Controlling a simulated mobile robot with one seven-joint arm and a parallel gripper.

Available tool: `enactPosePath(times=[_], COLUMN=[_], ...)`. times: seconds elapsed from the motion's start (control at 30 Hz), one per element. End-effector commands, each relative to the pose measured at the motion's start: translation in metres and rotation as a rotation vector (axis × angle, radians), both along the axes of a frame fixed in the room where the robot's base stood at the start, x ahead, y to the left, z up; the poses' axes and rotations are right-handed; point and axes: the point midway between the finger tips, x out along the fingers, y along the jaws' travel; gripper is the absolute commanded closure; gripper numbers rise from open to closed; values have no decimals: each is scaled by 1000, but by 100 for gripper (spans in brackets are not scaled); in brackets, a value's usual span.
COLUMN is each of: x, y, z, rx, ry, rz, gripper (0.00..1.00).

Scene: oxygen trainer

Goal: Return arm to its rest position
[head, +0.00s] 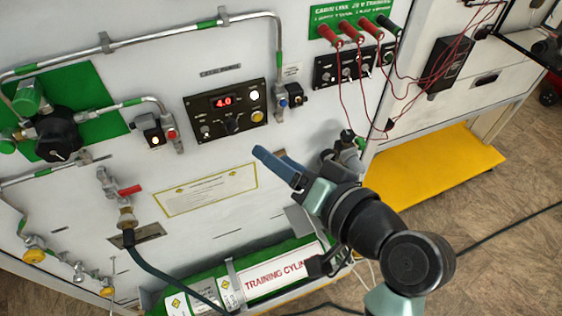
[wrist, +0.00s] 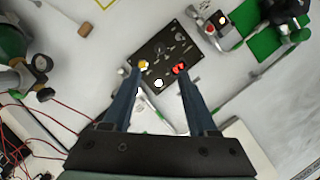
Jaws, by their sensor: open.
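My gripper (head: 277,167) is in front of the white trainer panel (head: 215,245) in the head view, with its blue fingers pointing up and left. In the wrist view its two fingers (wrist: 163,85) stand apart with nothing between them but the panel behind. The gripper is open and empty. Beyond the fingertips is the black control box (head: 226,111) with a red display reading 4.0; it also shows in the wrist view (wrist: 165,50). The fingers look apart from the panel in the head view, but the exact gap is hard to tell.
A green training cylinder (head: 207,283) lies along the panel's foot, below my arm. A valve with a red handle (head: 130,190) and a hose is at left. Red leads (head: 342,95) hang at upper right. A yellow platform (head: 430,170) and open floor are at right.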

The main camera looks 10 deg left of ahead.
Motion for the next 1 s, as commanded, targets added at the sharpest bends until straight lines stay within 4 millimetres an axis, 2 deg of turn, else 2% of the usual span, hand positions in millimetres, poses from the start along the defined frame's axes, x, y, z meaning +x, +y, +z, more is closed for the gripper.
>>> enactPosePath(times=[0.53, 0.67, 0.77, 0.87, 0.9, 0.97, 1.0], x=[0, 15, 39, 58, 60, 57, 50], y=[-1, -5, -15, -29, -34, -42, -47], z=[1, 20, 64, 133, 164, 209, 239], rx=[-1, -44, -119, -204, -232, -266, -283], ry=[-2, -74, -229, -459, -556, -698, -791], rz=[-1, -59, -179, -344, -410, -506, -566], gripper=[41, 41, 41, 41, 41, 41, 41])
